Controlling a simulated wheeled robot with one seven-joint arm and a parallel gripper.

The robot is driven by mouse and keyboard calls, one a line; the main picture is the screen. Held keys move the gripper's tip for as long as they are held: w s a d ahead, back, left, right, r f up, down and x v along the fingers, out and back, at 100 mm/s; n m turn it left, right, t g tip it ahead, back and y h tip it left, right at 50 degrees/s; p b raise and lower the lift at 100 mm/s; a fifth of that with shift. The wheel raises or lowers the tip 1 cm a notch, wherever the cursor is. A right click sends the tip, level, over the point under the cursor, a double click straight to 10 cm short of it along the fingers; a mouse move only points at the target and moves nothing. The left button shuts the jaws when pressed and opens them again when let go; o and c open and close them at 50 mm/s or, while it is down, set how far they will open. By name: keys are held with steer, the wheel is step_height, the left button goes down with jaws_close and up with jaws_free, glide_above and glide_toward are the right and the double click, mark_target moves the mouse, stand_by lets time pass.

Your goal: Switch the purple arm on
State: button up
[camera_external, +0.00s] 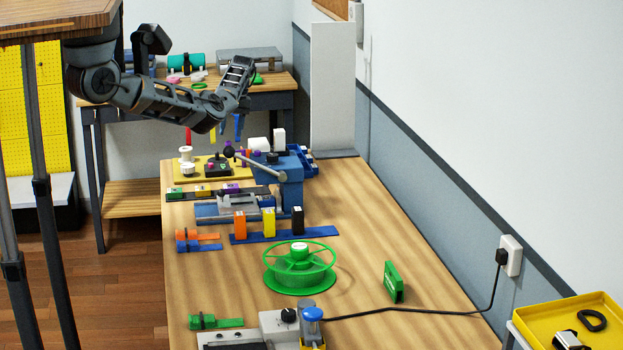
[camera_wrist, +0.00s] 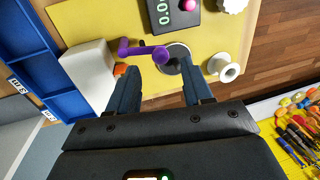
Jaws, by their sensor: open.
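The purple arm (camera_wrist: 143,50) is a thin lever with a round knob, above a yellow board (camera_wrist: 110,20) in the wrist view. My gripper (camera_wrist: 155,64) is open, with one dark blue finger on each side below the lever. The knob shows between the two fingertips, and nothing is held. I cannot tell the height gap or whether they touch. In the external view my gripper (camera_external: 230,130) hangs over the far end of the bench, above the yellow board (camera_external: 182,177). The purple arm is hard to make out there.
A white block (camera_wrist: 88,72) and blue bins (camera_wrist: 30,50) stand left of the lever. The bench front holds a green reel (camera_external: 300,270).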

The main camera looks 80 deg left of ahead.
steer(key=shift+w+r, duration=0.2)
steer(key=shift+r, duration=0.85)
steer(key=shift+w+r, duration=0.2)
steer(key=shift+r, duration=0.85)
